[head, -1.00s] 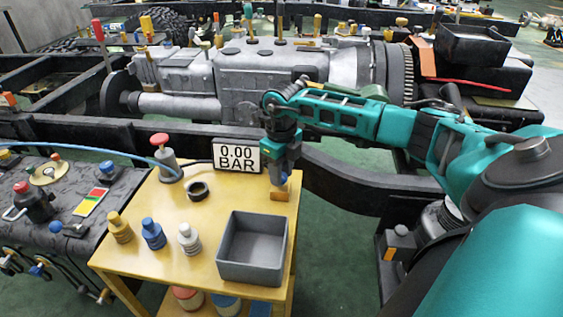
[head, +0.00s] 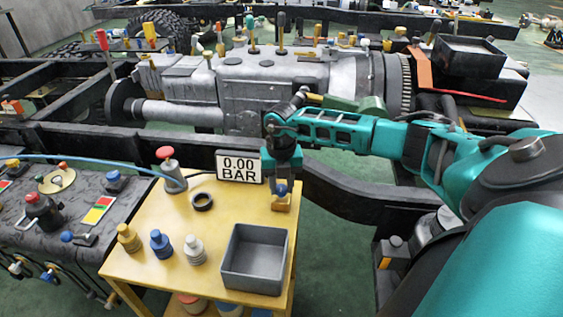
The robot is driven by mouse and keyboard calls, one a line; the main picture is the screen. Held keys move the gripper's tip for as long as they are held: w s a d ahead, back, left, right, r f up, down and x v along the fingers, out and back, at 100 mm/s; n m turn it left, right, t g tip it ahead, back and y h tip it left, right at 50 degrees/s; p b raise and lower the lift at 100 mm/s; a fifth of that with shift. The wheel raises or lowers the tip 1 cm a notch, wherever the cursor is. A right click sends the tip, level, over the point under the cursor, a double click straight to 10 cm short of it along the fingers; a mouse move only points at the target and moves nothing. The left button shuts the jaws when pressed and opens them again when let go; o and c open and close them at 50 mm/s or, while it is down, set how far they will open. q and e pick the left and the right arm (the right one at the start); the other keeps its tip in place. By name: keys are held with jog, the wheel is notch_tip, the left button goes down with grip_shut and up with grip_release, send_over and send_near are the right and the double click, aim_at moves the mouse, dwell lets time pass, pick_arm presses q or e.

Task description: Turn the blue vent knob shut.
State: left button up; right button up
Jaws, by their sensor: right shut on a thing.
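The blue vent knob (head: 281,188) is a small blue piece on top of an orange-brown block (head: 281,204) at the right rear edge of the yellow table. My right gripper (head: 282,183) points down over the block, shut on the blue knob and hiding much of it. The knob's exact angle cannot be made out. A display (head: 239,166) just left of the gripper reads 0.00 BAR. My left gripper is not in view.
The yellow table (head: 212,225) also holds a grey open bin (head: 230,272), a black ring (head: 202,201), a red-topped pump (head: 170,170) with a blue hose, and yellow, blue and white bottles. A dark frame rail (head: 345,185) runs close behind the gripper.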

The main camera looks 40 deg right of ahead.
aim_at(281, 188)
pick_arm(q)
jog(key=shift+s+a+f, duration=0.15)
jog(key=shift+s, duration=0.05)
pick_arm(e)
jog(key=shift+m, duration=0.3)
jog(key=o, duration=1)
jog(key=shift+o, duration=0.2)
pick_arm(q)
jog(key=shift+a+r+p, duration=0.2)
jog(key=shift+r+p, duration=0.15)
jog(key=shift+p, duration=0.25)
pick_arm(e)
notch_tip(281, 188, up, 13)
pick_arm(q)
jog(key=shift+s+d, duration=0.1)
